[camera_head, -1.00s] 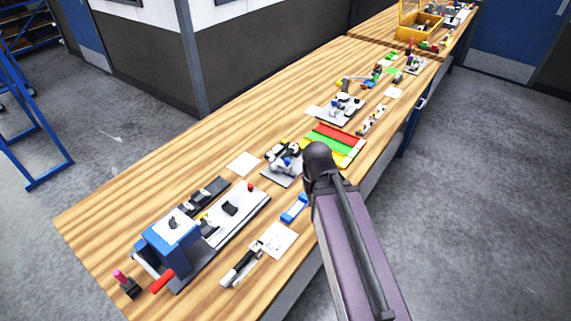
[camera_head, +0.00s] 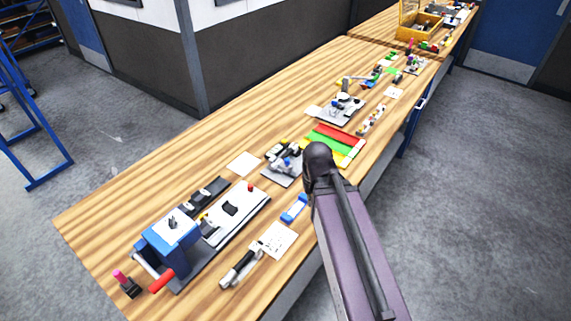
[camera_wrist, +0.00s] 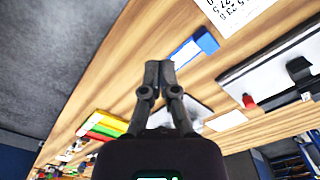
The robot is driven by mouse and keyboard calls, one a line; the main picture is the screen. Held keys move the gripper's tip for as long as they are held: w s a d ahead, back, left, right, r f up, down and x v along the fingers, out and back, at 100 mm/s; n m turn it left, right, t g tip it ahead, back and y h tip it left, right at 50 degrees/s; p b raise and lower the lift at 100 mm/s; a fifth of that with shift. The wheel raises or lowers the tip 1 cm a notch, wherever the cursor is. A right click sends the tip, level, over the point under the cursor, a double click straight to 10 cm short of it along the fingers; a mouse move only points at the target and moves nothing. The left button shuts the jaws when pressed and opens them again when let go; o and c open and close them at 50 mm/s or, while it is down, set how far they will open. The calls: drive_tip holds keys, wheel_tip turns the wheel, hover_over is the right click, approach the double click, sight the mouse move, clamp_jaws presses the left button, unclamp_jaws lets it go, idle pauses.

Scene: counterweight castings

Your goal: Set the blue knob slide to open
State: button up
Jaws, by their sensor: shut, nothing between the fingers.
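A small grey plate (camera_head: 270,178) with dark parts and a blue knob (camera_head: 287,163) lies on the bench, just left of the end of my arm. I cannot make out which position the knob is in. In the wrist view, part of a grey plate (camera_wrist: 187,108) shows behind my gripper (camera_wrist: 159,68), and its knob is hidden. My gripper is shut and empty above the bench. In the head view its fingers cannot be made out clearly beside my arm.
A blue bar-shaped piece (camera_head: 295,208) lies near the bench's front edge; it also shows in the wrist view (camera_wrist: 193,48). A blue clamp fixture (camera_head: 170,240) stands at the left. A red, green and yellow tray (camera_head: 350,153) lies right of the plate. Bare wood runs along the back.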

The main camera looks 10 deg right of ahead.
sight(287, 159)
drive_tip(key=o, duration=0.7)
drive_tip(key=shift+w+r, duration=0.1)
drive_tip(key=shift+w, duration=0.15)
drive_tip(key=shift+c, duration=0.2)
drive_tip(key=shift+o, duration=0.9)
drive_tip(key=w+a+r+n+p, duration=0.2)
drive_tip(key=w+r+n+p, duration=0.1)
drive_tip(key=w, duration=0.8)
drive_tip(key=w+a+r+n+p, duration=0.2)
drive_tip(key=w+r+p, duration=0.3)
drive_tip(key=w, duration=0.7)
drive_tip(key=shift+w+r+n, duration=0.15)
drive_tip(key=shift+w+n, duration=0.1)
drive_tip(key=shift+n, duration=0.25)
drive_tip(key=shift+f, duration=0.2)
wheel_tip(287, 159, down, 14)
drive_tip(key=b, duration=1.3)
drive_tip(key=shift+r, duration=0.25)
drive_tip(key=shift+d, duration=0.1)
clamp_jaws()
